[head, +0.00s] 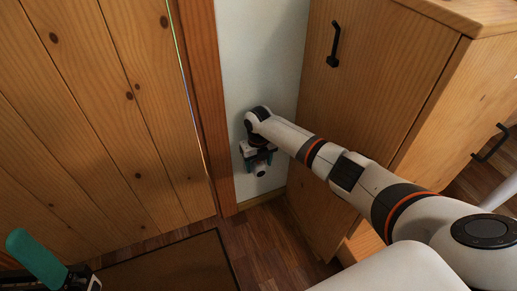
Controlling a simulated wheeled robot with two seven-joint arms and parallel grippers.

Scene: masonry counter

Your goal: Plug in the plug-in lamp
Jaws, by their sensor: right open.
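My right arm reaches from the lower right to the pale wall strip between the wooden door and the cabinet. My right gripper (258,161) is at that wall, low down, with its dark teal fingers apart. A small white rounded piece (261,171) shows at the fingertips, close to the wall. It may be the plug-in lamp, but it is too small to tell, and I cannot tell whether it touches the wall. No outlet can be made out; the gripper covers that part of the wall.
A wooden plank door (100,110) with its frame (205,100) is on the left. A wooden cabinet (365,80) with black handles stands close on the right. A brown mat (180,265) lies on the wood floor (265,235). The wall strip (260,60) is narrow.

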